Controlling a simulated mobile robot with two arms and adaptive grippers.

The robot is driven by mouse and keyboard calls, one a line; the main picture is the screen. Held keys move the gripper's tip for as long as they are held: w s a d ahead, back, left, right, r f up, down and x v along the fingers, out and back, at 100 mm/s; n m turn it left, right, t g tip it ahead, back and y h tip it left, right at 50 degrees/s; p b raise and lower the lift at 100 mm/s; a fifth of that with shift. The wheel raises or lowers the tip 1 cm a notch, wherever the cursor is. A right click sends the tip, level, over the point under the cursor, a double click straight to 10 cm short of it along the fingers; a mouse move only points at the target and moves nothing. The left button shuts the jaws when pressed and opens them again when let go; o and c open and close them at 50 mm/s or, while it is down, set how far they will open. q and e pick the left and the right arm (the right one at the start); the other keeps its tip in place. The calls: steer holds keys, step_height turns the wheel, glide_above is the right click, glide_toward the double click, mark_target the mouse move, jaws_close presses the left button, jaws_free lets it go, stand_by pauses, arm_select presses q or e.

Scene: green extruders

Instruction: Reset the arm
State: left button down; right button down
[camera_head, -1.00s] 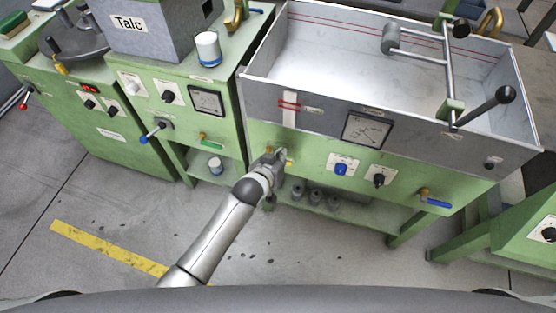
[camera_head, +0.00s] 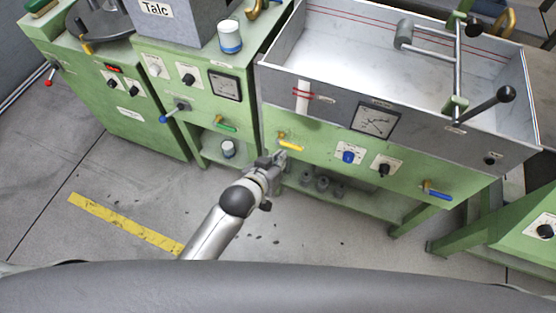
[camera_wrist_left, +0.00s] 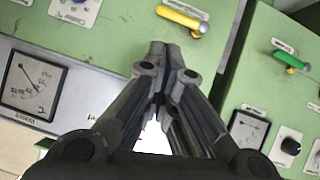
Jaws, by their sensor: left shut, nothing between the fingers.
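My left gripper (camera_head: 274,158) is in front of the green extruder with the open metal tank (camera_head: 335,110). In the wrist view the left gripper (camera_wrist_left: 164,52) is shut, its fingertips together with nothing between them. A yellow-handled valve (camera_head: 290,143) on the green panel is just beyond the fingertips in the head view. The yellow handle (camera_wrist_left: 183,20) also shows above the fingertips in the wrist view, apart from them. My right gripper is not in view.
A green-handled valve (camera_head: 225,126) and a dial gauge (camera_head: 225,86) are on the machine to the left. A blue knob (camera_head: 348,157), a black knob (camera_head: 384,170) and a blue lever (camera_head: 438,194) lie to the right. Grey floor with a yellow stripe (camera_head: 125,224) is open in front.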

arm_select(q)
steer(key=s+a+f+g+y, duration=0.15)
steer(key=s+a+f, duration=0.3)
steer(key=f, duration=0.45)
steer(key=s+a+f+g+y, duration=0.1)
steer(key=s+a+f+g, duration=0.15)
steer(key=s+f, duration=0.4)
steer(key=s+a+f+g+y, duration=0.1)
steer(key=s+a+f, duration=0.25)
steer(key=f, duration=0.65)
steer(key=s+a+f+g, duration=0.1)
steer(key=s+a+f, duration=0.2)
steer(key=s, duration=0.5)
steer(key=s+a+f+g+y, duration=0.1)
steer(key=s+a+f, duration=0.3)
steer(key=s, duration=0.4)
steer(key=s+a+f+g, duration=0.2)
steer(key=s+f, duration=0.3)
steer(key=s, duration=0.3)
steer(key=shift+s+a+f, duration=0.25)
steer(key=shift+a+f, duration=0.1)
steer(key=shift+a, duration=0.55)
steer(key=shift+w, duration=0.1)
